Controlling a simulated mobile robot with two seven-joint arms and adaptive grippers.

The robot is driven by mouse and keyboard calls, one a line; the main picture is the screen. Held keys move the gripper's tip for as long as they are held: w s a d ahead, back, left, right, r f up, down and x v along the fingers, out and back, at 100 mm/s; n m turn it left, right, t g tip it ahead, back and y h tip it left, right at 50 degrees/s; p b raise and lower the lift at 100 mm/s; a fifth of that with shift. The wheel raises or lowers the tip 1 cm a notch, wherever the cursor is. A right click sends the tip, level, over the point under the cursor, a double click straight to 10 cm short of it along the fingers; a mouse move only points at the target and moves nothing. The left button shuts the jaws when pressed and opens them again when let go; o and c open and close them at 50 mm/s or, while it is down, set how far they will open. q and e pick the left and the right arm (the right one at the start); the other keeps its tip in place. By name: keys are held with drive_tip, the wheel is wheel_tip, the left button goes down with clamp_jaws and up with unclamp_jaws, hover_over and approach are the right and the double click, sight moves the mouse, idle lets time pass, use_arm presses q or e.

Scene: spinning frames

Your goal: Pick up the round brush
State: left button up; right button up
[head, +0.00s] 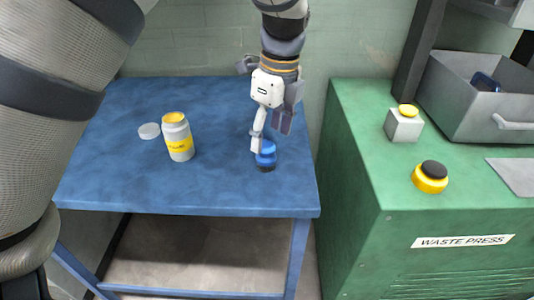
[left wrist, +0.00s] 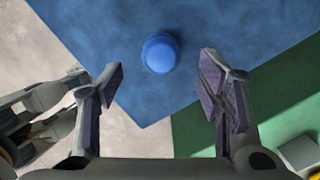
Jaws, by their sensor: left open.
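The round brush (head: 266,155) has a blue round top and a dark underside. It stands on the blue table (head: 220,190), near the table's right front part. My left gripper (head: 271,138) hangs from above at the brush, and one pale finger overlaps it in the head view. In the left wrist view, my left gripper (left wrist: 162,88) is open, its purple pads wide apart. The brush's blue top (left wrist: 160,53) lies beyond the gap, nearly centred between the fingers and not held. I cannot tell whether a finger touches the brush. My right gripper is not identifiable.
A jar (head: 178,138) with a yellow label stands on the table's left, beside a pale disc (head: 149,131). The green waste press (head: 360,200) on the right carries a yellow-topped button box (head: 404,125), a black-and-yellow button (head: 430,178) and a grey bin (head: 470,110).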

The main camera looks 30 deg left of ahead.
sight(266, 144)
use_arm(q)
drive_tip(key=f, duration=0.3)
drive_tip(key=a+f, duration=0.1)
drive_tip(key=f, duration=0.1)
drive_tip(key=shift+f, duration=0.25)
drive_tip(key=shift+r, duration=0.1)
drive_tip(key=c, duration=1.2)
use_arm(e)
drive_tip(key=shift+s+f, duration=0.15)
drive_tip(key=shift+f, duration=0.05)
use_arm(q)
drive_tip(key=shift+r, duration=0.1)
